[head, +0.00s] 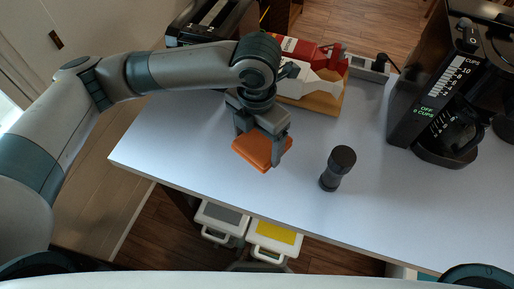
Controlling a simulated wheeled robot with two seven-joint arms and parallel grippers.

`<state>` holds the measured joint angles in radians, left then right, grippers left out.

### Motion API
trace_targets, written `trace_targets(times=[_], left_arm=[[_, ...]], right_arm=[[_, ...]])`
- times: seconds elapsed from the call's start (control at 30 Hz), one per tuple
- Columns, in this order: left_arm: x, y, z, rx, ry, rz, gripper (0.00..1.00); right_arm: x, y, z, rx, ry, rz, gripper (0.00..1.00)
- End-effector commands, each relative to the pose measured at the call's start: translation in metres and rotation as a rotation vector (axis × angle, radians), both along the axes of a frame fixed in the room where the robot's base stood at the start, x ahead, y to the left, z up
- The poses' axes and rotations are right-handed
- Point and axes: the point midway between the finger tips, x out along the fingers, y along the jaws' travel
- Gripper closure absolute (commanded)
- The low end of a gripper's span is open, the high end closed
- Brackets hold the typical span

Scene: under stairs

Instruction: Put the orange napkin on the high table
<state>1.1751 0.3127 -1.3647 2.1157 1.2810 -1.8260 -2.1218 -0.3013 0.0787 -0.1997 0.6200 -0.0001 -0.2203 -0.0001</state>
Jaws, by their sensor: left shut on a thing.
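The orange napkin (257,150) is a small folded square. My left gripper (262,148) is shut on it, with a finger on either side, over the left part of the high table (220,177) with its pale top. I cannot tell whether the napkin touches the tabletop or is held just above it. My right gripper is not in view.
A dark pepper mill (337,168) stands right of the napkin. A coffee maker (440,125) is at the right. Behind my gripper are a wooden tray (322,104) with a white bottle and red packages, and a toaster (210,20). Bins (275,240) stand below the front edge.

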Motion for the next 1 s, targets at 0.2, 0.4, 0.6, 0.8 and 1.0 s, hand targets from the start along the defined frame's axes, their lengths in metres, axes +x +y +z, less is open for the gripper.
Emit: trace_targets(times=[0.2, 0.4, 0.6, 0.8, 1.0], left_arm=[[-0.001, 0.0, -0.006, 0.0, 0.001, 0.0, 0.6], [-0.001, 0.0, -0.029, 0.0, 0.004, 0.001, 0.6], [0.0, 0.0, -0.038, -0.001, -0.001, -0.001, 0.6], [0.0, 0.0, -0.038, -0.001, -0.001, -0.001, 0.6], [0.0, 0.0, -0.04, -0.001, -0.001, -0.001, 0.01]], right_arm=[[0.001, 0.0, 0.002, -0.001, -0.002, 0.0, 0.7], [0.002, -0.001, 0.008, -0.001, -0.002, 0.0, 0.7], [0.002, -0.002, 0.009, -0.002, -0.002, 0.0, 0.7], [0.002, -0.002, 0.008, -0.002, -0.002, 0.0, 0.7], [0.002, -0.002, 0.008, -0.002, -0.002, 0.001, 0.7]])
